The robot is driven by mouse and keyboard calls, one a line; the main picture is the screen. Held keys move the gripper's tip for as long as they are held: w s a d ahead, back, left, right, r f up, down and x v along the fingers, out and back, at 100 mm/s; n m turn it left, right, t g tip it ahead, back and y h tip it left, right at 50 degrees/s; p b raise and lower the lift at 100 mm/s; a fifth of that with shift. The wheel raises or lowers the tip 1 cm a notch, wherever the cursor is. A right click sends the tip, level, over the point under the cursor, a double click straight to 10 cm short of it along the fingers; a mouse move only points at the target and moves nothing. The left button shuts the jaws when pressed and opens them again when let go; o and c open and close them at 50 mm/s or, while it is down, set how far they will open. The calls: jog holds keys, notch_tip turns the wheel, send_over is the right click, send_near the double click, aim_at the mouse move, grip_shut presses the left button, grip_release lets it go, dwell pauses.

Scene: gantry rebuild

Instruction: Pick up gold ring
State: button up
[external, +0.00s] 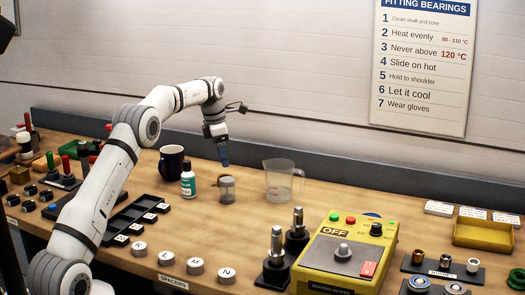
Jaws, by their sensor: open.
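My gripper (224,159) hangs with its bluish fingers pointing down above the back middle of the bench, clear of the objects under it. It is open, and nothing shows between its fingers. On a dark labelled holder (434,268) at the right stand a few small ring-like sleeves. The leftmost, a gold-coloured one (418,257), may be the gold ring. It is far to the right of my gripper and stands apart from it.
A dark mug (172,162), a bottle (188,182), a small glass jar (227,190) and a clear jug (279,182) stand near my gripper. A yellow heater box (345,262) with upright posts (298,225) and a yellow tray (484,233) are at the right.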

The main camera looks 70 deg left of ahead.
jog(key=f, duration=0.5)
jog(key=shift+d+f, duration=0.35)
jog(key=shift+w+f, duration=0.15)
jog(key=shift+f, duration=0.35)
jog(key=c, duration=1.2)
